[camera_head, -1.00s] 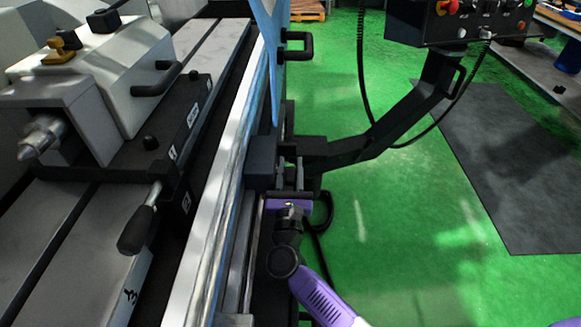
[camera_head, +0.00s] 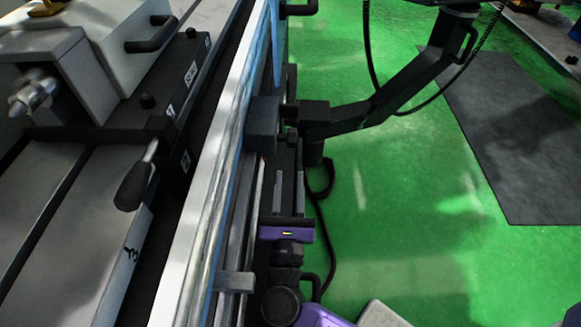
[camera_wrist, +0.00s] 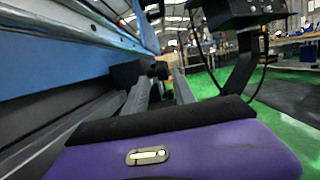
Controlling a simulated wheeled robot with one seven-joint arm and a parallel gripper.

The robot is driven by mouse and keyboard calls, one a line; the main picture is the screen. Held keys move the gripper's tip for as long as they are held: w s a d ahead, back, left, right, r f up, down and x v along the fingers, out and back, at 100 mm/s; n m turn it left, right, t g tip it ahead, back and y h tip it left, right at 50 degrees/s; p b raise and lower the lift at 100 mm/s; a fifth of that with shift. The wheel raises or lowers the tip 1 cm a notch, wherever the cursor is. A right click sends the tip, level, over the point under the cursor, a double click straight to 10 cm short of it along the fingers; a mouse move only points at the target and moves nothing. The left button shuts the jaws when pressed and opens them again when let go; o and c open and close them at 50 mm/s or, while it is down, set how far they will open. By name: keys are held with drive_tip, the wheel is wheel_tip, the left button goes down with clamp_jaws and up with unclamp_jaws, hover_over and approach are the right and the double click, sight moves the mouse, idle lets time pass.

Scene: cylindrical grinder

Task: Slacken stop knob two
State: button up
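A black stop block (camera_head: 262,125) sits on the rail along the front side of the machine. A small dark round knob (camera_head: 290,114) shows at its right side, partly lost against the dark bracket beside it. I cannot read any number on it. In the wrist view the block (camera_wrist: 126,73) and knob (camera_wrist: 161,70) lie ahead of my fingers. My gripper (camera_head: 289,181) is below the block and knob in the head view, apart from them. Its two grey fingers are parallel with an empty gap between them. The gripper's purple body fills the lower wrist view (camera_wrist: 180,155).
A grey block (camera_head: 235,282) on the rail stands left of my wrist. The long machine edge (camera_head: 215,180) runs close at left. A black pendant arm (camera_head: 385,105) reaches right above the green floor, with a cable below it.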

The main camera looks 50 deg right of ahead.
drive_tip(key=shift+s+a, duration=0.3)
drive_tip(key=shift+a, duration=0.05)
wheel_tip(320, 180, up, 5)
drive_tip(key=w+y+p, duration=0.1)
drive_tip(key=w+p, duration=0.1)
drive_tip(key=p, duration=0.6)
drive_tip(key=g+y+p, duration=0.1)
drive_tip(key=g+p, duration=0.1)
drive_tip(key=p, duration=0.1)
approach(292, 138)
drive_tip(key=w+d+f, duration=0.1)
drive_tip(key=w+d, duration=0.1)
drive_tip(key=p+x, duration=0.2)
drive_tip(key=x, duration=0.9)
drive_tip(key=shift+d+f, duration=0.2)
drive_tip(key=shift+d, duration=0.15)
drive_tip(key=shift+w, duration=0.1)
drive_tip(key=shift+c, duration=0.4)
clamp_jaws()
